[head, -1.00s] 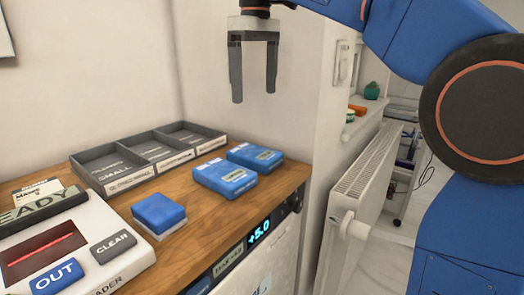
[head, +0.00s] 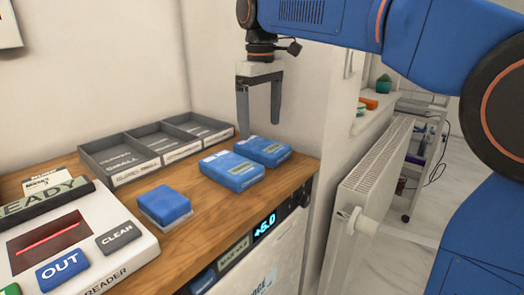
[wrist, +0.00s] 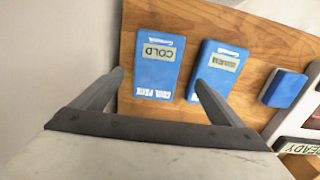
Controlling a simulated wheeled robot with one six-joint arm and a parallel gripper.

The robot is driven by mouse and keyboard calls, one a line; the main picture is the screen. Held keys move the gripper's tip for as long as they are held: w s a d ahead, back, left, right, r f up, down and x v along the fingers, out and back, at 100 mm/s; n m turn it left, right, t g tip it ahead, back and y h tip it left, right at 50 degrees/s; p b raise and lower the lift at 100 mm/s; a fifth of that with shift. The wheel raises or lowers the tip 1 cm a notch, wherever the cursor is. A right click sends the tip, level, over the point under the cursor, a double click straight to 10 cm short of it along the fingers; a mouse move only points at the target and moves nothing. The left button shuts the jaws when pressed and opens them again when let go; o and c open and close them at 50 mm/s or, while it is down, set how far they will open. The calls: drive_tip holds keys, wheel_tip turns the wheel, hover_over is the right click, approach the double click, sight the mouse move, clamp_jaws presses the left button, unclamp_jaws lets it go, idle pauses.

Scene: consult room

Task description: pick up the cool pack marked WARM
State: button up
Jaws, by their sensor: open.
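Two blue cool packs lie flat on the wooden counter. In the wrist view the left pack (wrist: 160,63) has a display that reads COLD, upside down. My gripper (head: 259,128) is open and empty, fingers pointing down, above and behind the packs. In the wrist view its fingertips (wrist: 158,80) appear either side of the COLD pack, touching nothing visible.
A blue block (head: 165,205) with a pale base lies left of the packs. A grey compartment tray (head: 116,182) stands behind, near the wall. A white reader (head: 133,246) with OUT and CLEAR buttons is at front left. The counter ends at right, beside a radiator (head: 372,180).

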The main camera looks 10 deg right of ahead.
sight(262, 144)
drive_tip(key=shift+w+d+f, duration=0.1)
drive_tip(key=shift+w+f, duration=0.05)
drive_tip(key=shift+f, duration=1.25)
drive_tip(key=shift+w+d+f, duration=0.1)
drive_tip(key=shift+f, duration=1.3)
drive_tip(key=c, duration=1.5)
drive_tip(key=shift+o, duration=0.2)
drive_tip(key=shift+r, duration=0.15)
